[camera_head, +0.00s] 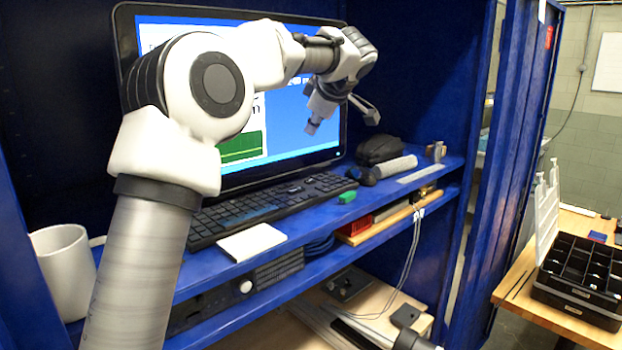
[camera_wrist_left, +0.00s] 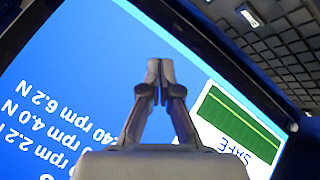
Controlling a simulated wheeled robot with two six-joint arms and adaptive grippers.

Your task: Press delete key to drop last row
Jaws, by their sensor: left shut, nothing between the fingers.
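The black keyboard (camera_head: 270,203) lies on the blue shelf under the monitor. Its keys also show upside down at the top right of the left wrist view (camera_wrist_left: 285,45). The delete key cannot be picked out. The monitor screen (camera_head: 290,118) is lit, with a green panel and blue background. In the left wrist view the screen (camera_wrist_left: 75,75) shows rpm and N values and the word SAFE. My left gripper (camera_head: 312,127) is shut and empty, in front of the screen and above the keyboard, apart from the keys. Its closed fingertips show in the left wrist view (camera_wrist_left: 159,75).
A white pad (camera_head: 252,242) and green block (camera_head: 347,197) lie by the keyboard's front. A white mug (camera_head: 66,270) stands left. A dark pouch (camera_head: 379,149) and grey cylinder (camera_head: 396,166) lie right. The blue cabinet wall (camera_head: 505,150) bounds the right side.

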